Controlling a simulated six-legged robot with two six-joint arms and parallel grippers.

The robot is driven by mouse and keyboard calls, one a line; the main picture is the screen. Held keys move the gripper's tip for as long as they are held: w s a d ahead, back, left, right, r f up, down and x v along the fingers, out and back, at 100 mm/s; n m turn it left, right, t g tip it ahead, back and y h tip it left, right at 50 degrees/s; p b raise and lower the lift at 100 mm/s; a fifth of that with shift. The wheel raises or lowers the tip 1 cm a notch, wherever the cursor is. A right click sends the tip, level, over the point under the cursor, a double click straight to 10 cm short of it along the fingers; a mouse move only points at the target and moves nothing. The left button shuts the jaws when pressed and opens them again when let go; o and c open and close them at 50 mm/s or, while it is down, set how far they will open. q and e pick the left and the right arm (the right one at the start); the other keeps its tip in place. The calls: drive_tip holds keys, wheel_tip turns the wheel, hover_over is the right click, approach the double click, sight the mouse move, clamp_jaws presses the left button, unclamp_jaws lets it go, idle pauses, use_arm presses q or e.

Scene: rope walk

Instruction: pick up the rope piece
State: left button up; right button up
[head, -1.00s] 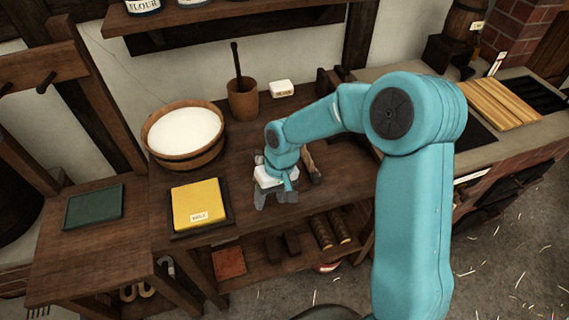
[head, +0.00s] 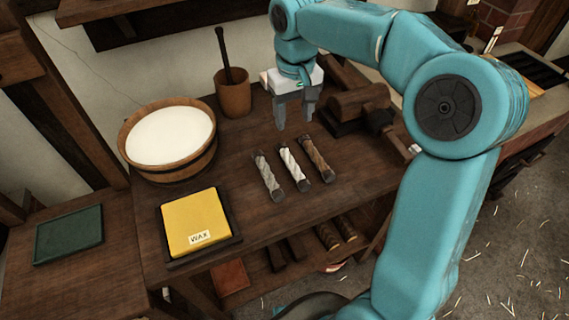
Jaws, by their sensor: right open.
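Three short rope pieces lie side by side on the dark wooden bench (head: 225,185): a grey one (head: 268,177), a white one (head: 294,167) and a brown one (head: 316,160). All have dark bound ends. My right gripper (head: 294,120) points down behind the rope pieces, its two grey fingers apart and nothing between them. It appears to be above the bench and clear of the rope. My left gripper is not in view.
A wooden tub of white stuff (head: 168,135), a yellow wax block (head: 196,220) on a dark tray and a brown cup (head: 233,95) stand left of the rope. A wooden device (head: 358,103) stands to the right. Bare bench lies between the wax and the rope.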

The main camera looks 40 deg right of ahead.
drive_tip(key=b, duration=0.1)
hover_over(292, 162)
drive_tip(key=s, duration=0.1)
wheel_tip(292, 162, down, 11)
drive_tip(key=shift+f, duration=0.1)
drive_tip(key=f, duration=0.3)
drive_tip(key=w+f, duration=0.1)
drive_tip(key=f, duration=0.1)
drive_tip(key=shift+d, duration=0.1)
drive_tip(key=shift+s+r, duration=0.15)
clamp_jaws()
